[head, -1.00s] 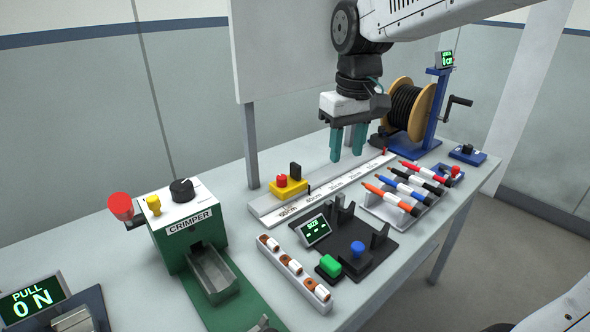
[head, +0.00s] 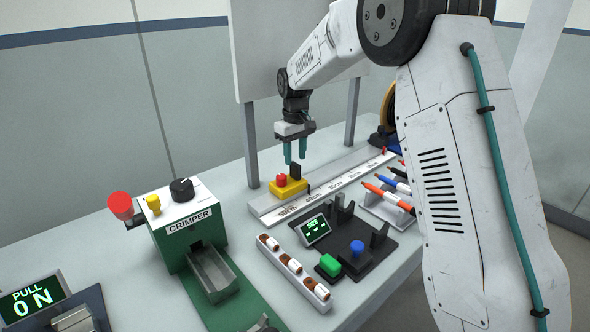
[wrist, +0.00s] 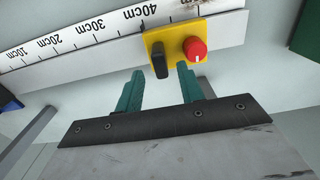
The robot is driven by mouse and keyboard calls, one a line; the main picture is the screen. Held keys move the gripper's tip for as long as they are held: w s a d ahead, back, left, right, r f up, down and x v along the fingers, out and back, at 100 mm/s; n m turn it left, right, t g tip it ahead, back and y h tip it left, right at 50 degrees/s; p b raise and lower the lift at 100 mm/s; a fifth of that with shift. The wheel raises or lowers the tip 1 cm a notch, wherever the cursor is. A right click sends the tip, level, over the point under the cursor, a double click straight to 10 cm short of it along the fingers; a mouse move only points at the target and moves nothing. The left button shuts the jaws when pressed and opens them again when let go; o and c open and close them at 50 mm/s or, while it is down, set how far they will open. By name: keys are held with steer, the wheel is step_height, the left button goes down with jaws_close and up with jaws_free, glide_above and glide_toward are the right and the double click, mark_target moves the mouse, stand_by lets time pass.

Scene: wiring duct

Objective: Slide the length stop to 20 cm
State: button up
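The length stop (head: 281,191) is a yellow block with a red button (head: 281,180) and an upright black handle (head: 295,170). It sits on the pale ruler rail (head: 345,170), near the 40 cm label, towards the 50 cm end. In the wrist view the stop (wrist: 175,40) lies just beyond my fingertips, the black handle (wrist: 160,65) between their lines and the red button to the right. My gripper (head: 295,161) is open and empty, pointing down just above the handle. It also shows in the wrist view (wrist: 161,72). Contact with the handle cannot be told.
The green crimper (head: 185,225) stands left of the rail. In front of the rail are a dark fixture (head: 345,240) with green and blue buttons, and a white strip of small parts (head: 293,272). Pens lie to the right, partly behind my arm.

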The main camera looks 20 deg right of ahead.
mark_target(295, 163)
step_height(295, 163, down, 6)
steer(key=shift+r, duration=0.25)
jaws_close()
